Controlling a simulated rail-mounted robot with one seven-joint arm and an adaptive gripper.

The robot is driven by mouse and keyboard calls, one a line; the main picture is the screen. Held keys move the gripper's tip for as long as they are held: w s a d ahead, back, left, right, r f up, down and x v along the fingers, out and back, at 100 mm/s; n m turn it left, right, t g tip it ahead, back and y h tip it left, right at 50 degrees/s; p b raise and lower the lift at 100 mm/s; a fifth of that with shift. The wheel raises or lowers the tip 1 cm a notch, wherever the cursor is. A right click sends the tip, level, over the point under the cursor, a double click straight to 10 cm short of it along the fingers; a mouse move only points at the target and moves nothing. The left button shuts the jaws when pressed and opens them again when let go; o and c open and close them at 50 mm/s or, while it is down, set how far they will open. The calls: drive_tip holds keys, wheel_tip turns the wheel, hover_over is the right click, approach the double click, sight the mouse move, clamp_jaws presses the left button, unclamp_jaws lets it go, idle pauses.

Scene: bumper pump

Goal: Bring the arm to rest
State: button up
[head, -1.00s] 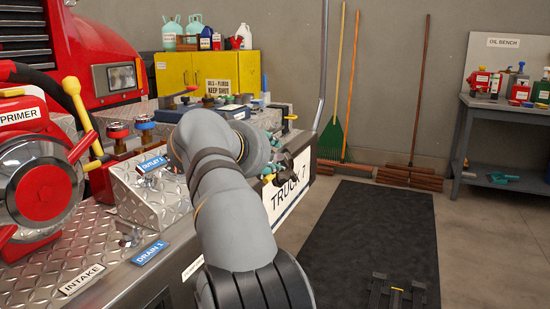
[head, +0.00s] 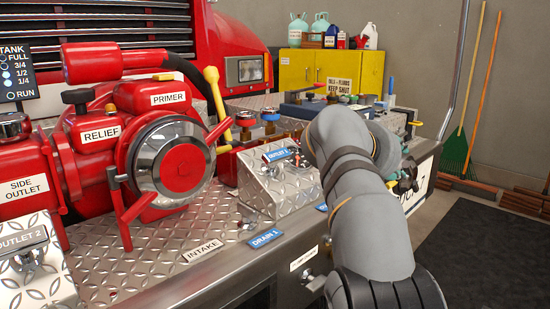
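My arm (head: 365,200) reaches from the lower right of the head view over the front edge of the truck's bumper deck. Its far end bends near the "OUTLET 1" box (head: 275,185). My gripper is hidden behind the arm links, so its fingers and anything in them do not show. The red pump (head: 175,165) with its "PRIMER" and "RELIEF" labels stands on the deck to the left of the arm.
The diamond-plate deck (head: 150,262) has "INTAKE" and "DRAIN 1" labels near its front edge. A yellow cabinet (head: 318,67) with bottles on top stands behind. Rakes or brooms (head: 470,100) lean on the wall at right. A dark mat (head: 490,255) lies on open floor.

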sight(405, 166)
drive_tip(key=x, duration=0.9)
drive_tip(key=shift+r+p, duration=0.15)
drive_tip(key=shift+p, duration=0.3)
drive_tip(key=shift+s, duration=0.1)
drive_tip(key=shift+f+b, duration=0.25)
drive_tip(key=shift+b, duration=0.15)
